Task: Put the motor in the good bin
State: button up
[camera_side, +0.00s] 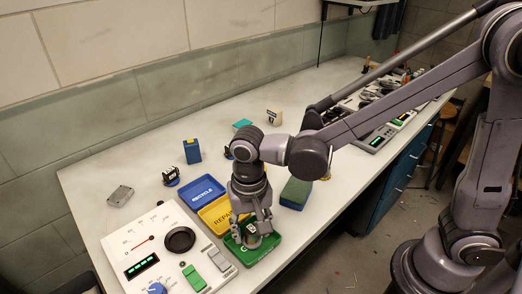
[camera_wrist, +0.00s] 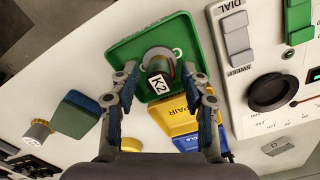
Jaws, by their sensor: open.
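The motor (camera_wrist: 160,84), a dark cylinder with a white K2 label and a rounded grey end, is in the green bin (camera_wrist: 118,52) in the wrist view. Only a letter or so of the bin's lettering shows. My gripper (camera_wrist: 160,75) is open, with one finger on each side of the motor and gaps between. In the side view my gripper (camera_side: 252,230) is low over the green bin (camera_side: 271,246), and its fingers partly hide the motor (camera_side: 252,241). I cannot tell exactly how the motor rests on the bin floor.
The yellow REPAIR bin (camera_side: 212,216) and blue RECYCLE bin (camera_side: 196,190) stand behind the green one. A blue box (camera_side: 192,151) and small parts stand farther back. The bench edge is close in front.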

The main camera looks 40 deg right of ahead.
aim_at(252, 228)
notch_tip(252, 228, up, 11)
jog(key=s+d+f+n+t, duration=0.1)
jog(key=d+n+t, duration=0.1)
jog(key=d, duration=0.8)
jog(key=s+d+n+t, duration=0.1)
jog(key=d+n+t, duration=0.2)
jog(key=d, duration=0.6)
jog(key=shift+s+d+f+t, duration=0.35)
jog(key=shift+s+f+t, duration=0.05)
jog(key=shift+t, duration=0.7)
